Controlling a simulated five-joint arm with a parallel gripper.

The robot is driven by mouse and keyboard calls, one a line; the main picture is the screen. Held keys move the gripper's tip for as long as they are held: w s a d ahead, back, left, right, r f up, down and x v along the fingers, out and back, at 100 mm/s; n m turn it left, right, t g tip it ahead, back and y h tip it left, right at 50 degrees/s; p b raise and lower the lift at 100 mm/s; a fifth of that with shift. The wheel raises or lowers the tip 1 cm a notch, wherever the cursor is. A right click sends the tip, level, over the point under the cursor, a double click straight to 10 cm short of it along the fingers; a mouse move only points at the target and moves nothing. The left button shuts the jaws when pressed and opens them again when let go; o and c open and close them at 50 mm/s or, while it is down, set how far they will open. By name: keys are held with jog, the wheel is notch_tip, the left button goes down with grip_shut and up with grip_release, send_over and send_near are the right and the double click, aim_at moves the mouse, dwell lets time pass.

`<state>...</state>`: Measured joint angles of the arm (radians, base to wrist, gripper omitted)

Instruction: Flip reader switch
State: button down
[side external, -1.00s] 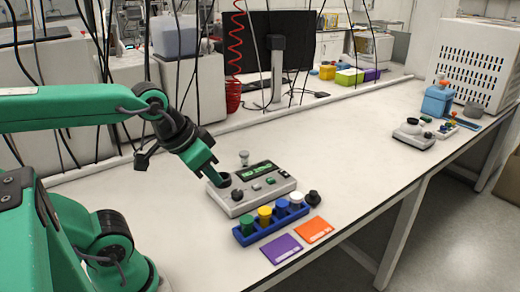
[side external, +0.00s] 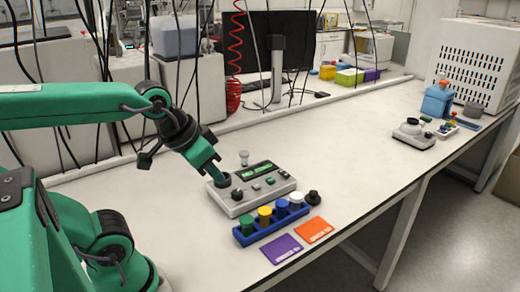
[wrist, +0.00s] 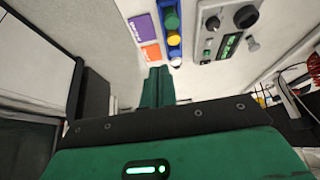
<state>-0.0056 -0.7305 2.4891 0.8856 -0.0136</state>
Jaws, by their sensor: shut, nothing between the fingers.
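The reader (side external: 262,202) is a grey box on the bench with a lit green display (side external: 257,170), small dark and green controls and a round dark part at its left end. I cannot tell which control is the switch. My gripper (side external: 220,183) is shut and empty, pointing down at the reader's left end; contact cannot be judged. In the wrist view, the shut green fingers (wrist: 158,72) show at centre, with the reader (wrist: 204,46) at upper right and its black knob (wrist: 246,16) visible.
A blue rack (side external: 243,239) with several coloured caps stands in front of the reader. Purple (side external: 282,249) and orange (side external: 314,230) cards lie near the front edge. A small grey-topped piece (side external: 244,158) stands behind the reader.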

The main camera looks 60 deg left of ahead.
jog(key=w+a+n, duration=0.3)
jog(key=w, duration=0.6)
jog(key=n+t+y, duration=0.3)
jog(key=n, duration=0.5)
send_over(280, 173)
notch_tip(280, 173, down, 8)
jog(key=shift+a+f+n, duration=0.3)
jog(key=shift+a+f, duration=0.05)
jog(key=shift+f, duration=0.1)
jog(key=shift+f, duration=0.1)
jog(key=shift+d+f, duration=0.1)
jog(key=shift+f, duration=4.2)
jog(key=shift+d+f, duration=0.1)
jog(key=shift+f, duration=0.55)
jog(key=shift+w, duration=0.1)
